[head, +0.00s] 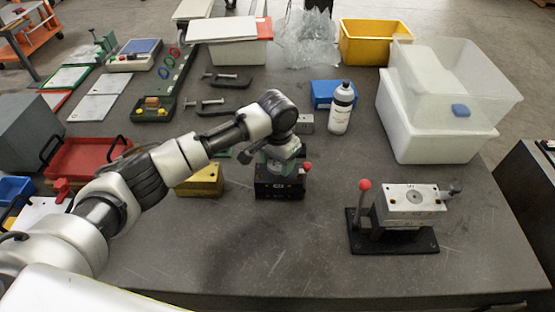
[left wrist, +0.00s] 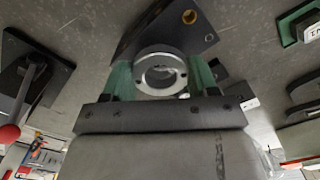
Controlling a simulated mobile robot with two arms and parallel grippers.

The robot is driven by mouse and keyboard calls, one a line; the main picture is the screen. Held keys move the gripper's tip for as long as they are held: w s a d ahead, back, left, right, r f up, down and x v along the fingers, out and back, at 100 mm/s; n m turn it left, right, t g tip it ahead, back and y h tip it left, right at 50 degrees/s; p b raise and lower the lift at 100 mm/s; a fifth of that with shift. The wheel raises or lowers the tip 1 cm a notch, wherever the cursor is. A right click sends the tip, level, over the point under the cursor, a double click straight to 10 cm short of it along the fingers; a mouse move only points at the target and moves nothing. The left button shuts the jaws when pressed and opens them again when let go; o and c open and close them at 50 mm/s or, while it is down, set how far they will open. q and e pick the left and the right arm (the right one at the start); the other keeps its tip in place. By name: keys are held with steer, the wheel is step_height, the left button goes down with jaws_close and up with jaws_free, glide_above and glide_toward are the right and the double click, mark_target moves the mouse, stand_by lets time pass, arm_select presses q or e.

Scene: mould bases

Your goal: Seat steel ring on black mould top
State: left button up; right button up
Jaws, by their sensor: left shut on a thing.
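The black mould (head: 279,189) stands on the table near the middle of the head view. In the left wrist view its black top (left wrist: 190,30) shows a brass bushing near a corner. My left gripper (head: 281,163) is right over the mould, pointing down. Its green fingers are shut on the steel ring (left wrist: 142,73), one on each side. The ring lies in front of the black top in the wrist view; I cannot tell whether it touches. The gripper hides the ring in the head view. My right gripper is not in view.
A yellow block (head: 203,182) stands close left of the black mould. A steel block on a black clamp base (head: 418,245) with a red-knobbed lever is at right. A white bottle (head: 340,109) and small grey block (head: 305,124) stand behind. The front table is clear.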

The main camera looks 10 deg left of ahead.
arm_select(q)
steer(key=shift+f+b, duration=0.35)
steer(key=shift+f, duration=0.85)
stand_by(0.6)
steer(key=o, duration=1.1)
steer(key=shift+o, duration=0.2)
